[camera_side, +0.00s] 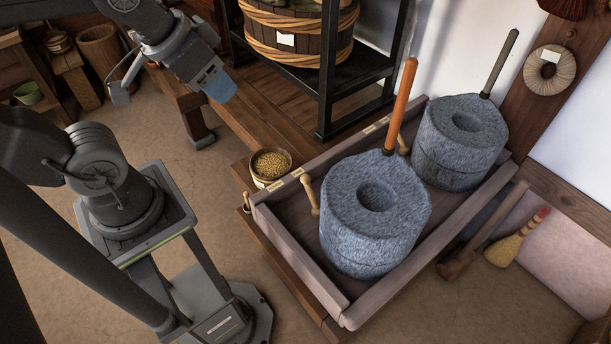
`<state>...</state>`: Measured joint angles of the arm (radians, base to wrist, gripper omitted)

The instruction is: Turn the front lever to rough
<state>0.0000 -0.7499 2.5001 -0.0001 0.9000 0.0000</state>
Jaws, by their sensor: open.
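The front lever (308,190) is a small pale wooden peg with a round knob. It stands at the left wall of the wooden trough, beside the front quern (375,215), leaning slightly. Small pale labels (297,173) sit on the rim by it; their words are too small to read, so I cannot tell its setting. A similar rear lever (402,144) stands by the rear quern (462,140), partly behind the orange handle. My gripper (217,87) is open and empty at upper left, well above and away from the front lever.
The front quern's upright orange handle (404,105) and the rear quern's dark handle (500,63) rise above the trough (290,240). A grain bucket (271,166) stands just left of the front lever. A black rack (325,90) holding a wooden tub stands behind.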

